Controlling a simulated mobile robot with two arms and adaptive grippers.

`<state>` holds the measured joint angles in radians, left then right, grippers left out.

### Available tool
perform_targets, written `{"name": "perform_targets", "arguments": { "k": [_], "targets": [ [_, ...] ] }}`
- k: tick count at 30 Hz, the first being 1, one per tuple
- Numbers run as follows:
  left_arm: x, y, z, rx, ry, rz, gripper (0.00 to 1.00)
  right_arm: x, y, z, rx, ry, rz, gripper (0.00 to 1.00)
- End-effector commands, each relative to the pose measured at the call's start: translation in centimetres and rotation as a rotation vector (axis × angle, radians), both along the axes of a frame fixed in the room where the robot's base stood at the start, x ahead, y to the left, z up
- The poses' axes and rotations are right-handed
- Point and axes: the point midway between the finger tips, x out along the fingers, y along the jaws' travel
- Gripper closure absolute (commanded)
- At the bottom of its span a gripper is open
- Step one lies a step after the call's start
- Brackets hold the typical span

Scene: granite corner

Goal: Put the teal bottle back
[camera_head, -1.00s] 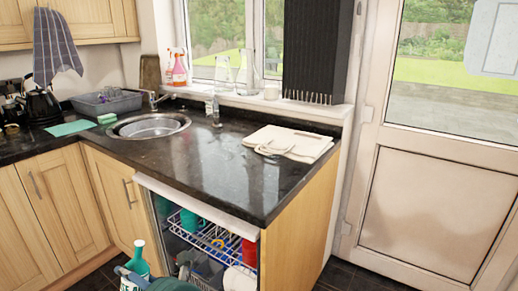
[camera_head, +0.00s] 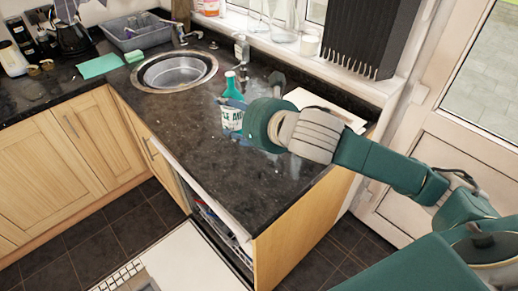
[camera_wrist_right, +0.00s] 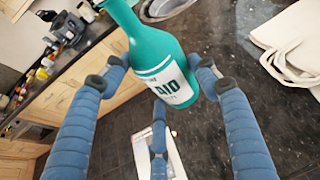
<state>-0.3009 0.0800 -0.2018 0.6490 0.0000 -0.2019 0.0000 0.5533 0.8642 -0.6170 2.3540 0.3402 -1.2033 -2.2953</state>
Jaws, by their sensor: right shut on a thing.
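The teal bottle (camera_head: 231,112), with a white label, shows over the dark countertop, to the right of the sink, in the head view. My right gripper (camera_head: 244,108) reaches in from the right and is shut on the bottle. In the right wrist view the bottle (camera_wrist_right: 154,48) stands between the blue fingers of my right gripper (camera_wrist_right: 160,80), its label towards the camera and its top cut off by the frame. I cannot tell whether its base touches the counter. My left gripper is not in view.
The round sink (camera_head: 176,71) lies left of the bottle. A soap dispenser (camera_head: 242,48) stands behind it. The open appliance door (camera_head: 190,262) is low in front. The counter's front part is clear.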

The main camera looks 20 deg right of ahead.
Motion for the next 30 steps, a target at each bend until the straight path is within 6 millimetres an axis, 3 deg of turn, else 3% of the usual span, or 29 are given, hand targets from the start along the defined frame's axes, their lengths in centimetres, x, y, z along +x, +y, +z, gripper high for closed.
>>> {"name": "perform_targets", "arguments": {
  "k": [2,5,21,30],
  "targets": [
    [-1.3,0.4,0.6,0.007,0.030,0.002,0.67,0.1,-0.1,1.1,-0.007,-0.005,0.005,0.77],
    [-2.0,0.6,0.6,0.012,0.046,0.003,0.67,0.1,-0.2,0.5,-0.010,-0.001,0.008,0.77],
    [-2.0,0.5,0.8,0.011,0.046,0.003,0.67,0.0,-0.1,-12.6,-0.007,-0.001,0.006,0.77],
    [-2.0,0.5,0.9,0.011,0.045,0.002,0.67,0.0,-0.1,-15.7,-0.009,-0.002,0.006,0.77]
  ]
}}
